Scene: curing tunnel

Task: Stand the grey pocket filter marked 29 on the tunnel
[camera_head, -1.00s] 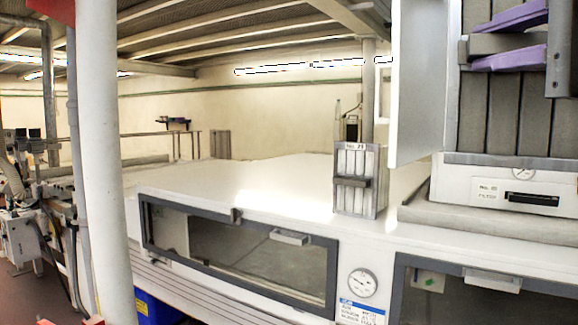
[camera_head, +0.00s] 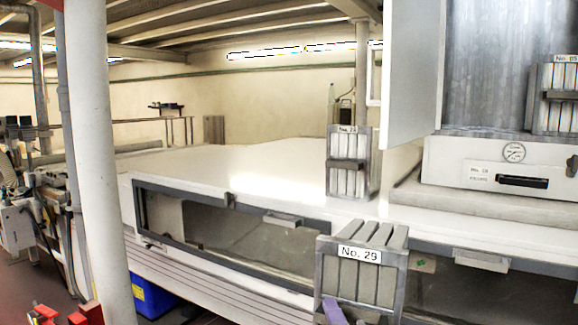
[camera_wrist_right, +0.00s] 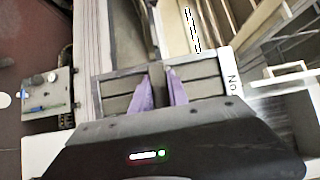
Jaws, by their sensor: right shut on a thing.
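The grey pocket filter marked No. 29 (camera_head: 387,280) is at the lower middle right of the head view, in front of the tunnel. My right gripper (camera_wrist_right: 159,88) is shut on it. Its purple fingers close on the filter's front bar in the wrist view, and a purple finger shows at the filter's lower edge in the head view. The filter looks roughly upright and its lower part is cut off. The white tunnel top (camera_head: 240,172) stretches behind it. My left gripper is not in view.
Another grey filter (camera_head: 347,180), its number hard to read, stands on the tunnel top. A filter marked perhaps 05 (camera_head: 555,98) is in the open cabinet (camera_head: 485,75) at right. The tunnel top left of the standing filter is clear. A white post (camera_head: 98,160) rises at left.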

